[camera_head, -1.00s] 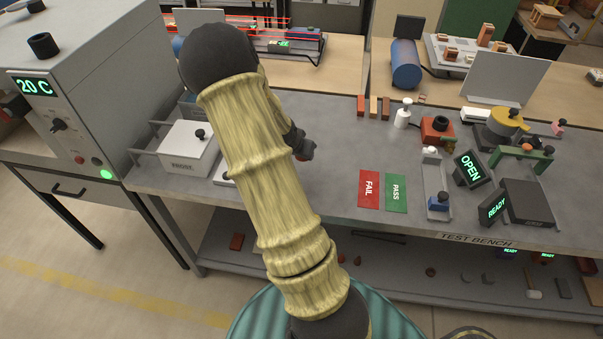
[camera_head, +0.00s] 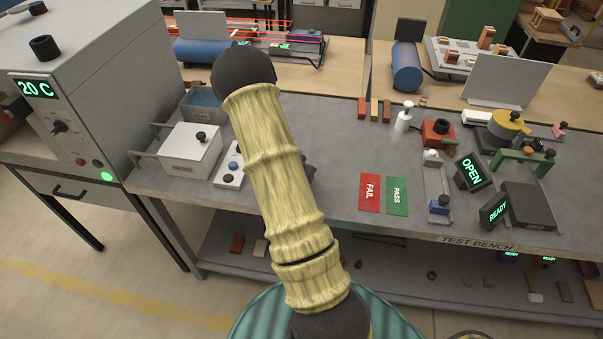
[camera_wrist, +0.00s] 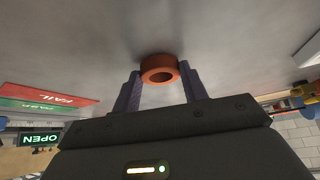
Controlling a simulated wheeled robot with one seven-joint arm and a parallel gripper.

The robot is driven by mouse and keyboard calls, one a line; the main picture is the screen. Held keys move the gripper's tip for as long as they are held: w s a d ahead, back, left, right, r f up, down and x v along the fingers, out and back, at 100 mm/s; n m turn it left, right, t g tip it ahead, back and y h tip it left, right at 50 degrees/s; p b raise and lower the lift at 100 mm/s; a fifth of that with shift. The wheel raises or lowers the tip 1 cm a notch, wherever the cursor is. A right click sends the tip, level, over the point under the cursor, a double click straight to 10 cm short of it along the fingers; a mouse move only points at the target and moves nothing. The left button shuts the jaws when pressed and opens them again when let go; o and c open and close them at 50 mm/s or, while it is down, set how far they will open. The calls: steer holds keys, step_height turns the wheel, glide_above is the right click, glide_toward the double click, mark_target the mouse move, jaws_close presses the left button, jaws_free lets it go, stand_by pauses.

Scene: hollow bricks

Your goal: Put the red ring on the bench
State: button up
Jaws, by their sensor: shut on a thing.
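The red ring (camera_wrist: 159,69) shows in the wrist view between the two fingertips of my gripper (camera_wrist: 160,82), which is shut on it. The ring's hole faces the wrist camera. The bench (camera_head: 325,125) is the grey top marked TEST BENCH; its bare grey surface fills the upper wrist view behind the ring. I cannot tell whether the ring touches it. In the head view my arm hides the ring and most of my gripper.
Red FAIL (camera_head: 369,192) and green PASS (camera_head: 397,195) cards lie right of my arm. The bench between my arm and the cards is clear. Reddish small things lie on the lower shelf.

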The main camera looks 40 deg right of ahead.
steer(key=shift+r, duration=0.1)
steer(key=o, duration=1)
steer(key=shift+s+a+r, duration=0.1)
steer(key=shift+a+r, duration=0.2)
steer(key=shift+r, duration=0.1)
steer(key=p+v, duration=0.1)
steer(key=v, duration=1)
